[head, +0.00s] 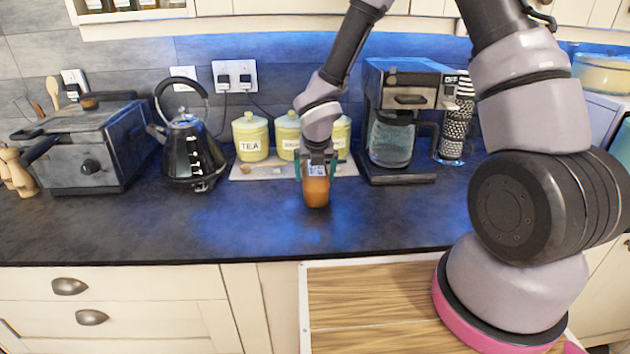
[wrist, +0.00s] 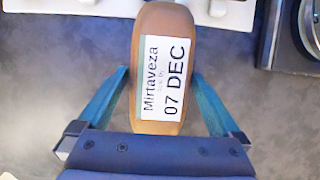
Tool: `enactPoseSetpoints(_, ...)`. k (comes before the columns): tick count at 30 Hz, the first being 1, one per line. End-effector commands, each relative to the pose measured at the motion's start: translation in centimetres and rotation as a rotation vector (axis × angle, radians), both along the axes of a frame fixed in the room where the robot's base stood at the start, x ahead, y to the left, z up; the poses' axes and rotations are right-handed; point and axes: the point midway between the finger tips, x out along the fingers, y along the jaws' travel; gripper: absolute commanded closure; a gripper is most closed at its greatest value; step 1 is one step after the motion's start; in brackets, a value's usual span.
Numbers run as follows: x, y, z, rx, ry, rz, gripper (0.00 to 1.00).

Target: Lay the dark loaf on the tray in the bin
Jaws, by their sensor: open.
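The brown loaf (head: 316,192), with a white label reading "Mirtaveza 07 DEC", is at the worktop, at the front edge of the pale tray (head: 262,172). In the wrist view the loaf (wrist: 160,35) lies lengthwise between the two teal fingers of my gripper (wrist: 158,75). The fingers are open, one on each side, with a small gap to the loaf. My gripper (head: 316,167) points down over it in the head view. Whether the loaf's far end rests on the tray is hidden. I cannot make out a bin for certain.
Several green canisters (head: 250,138) stand on the tray behind the loaf. A kettle (head: 190,155) is left, a coffee maker (head: 393,130) right. Below the worktop's front edge is a wood-bottomed, white-edged box or drawer (head: 370,290).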

Motion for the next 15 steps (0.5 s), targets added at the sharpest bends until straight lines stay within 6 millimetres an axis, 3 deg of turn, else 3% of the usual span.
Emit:
enactPoseSetpoints(4, 0.57, 0.00, -1.45, -0.001, 0.001, 0.000, 0.00)
enactPoseSetpoints(12, 0.69, -0.02, -1.63, 0.000, -0.001, -0.002, 0.00)
enactPoseSetpoints(15, 0.69, -0.02, -1.63, 0.000, -0.001, -0.002, 0.38)
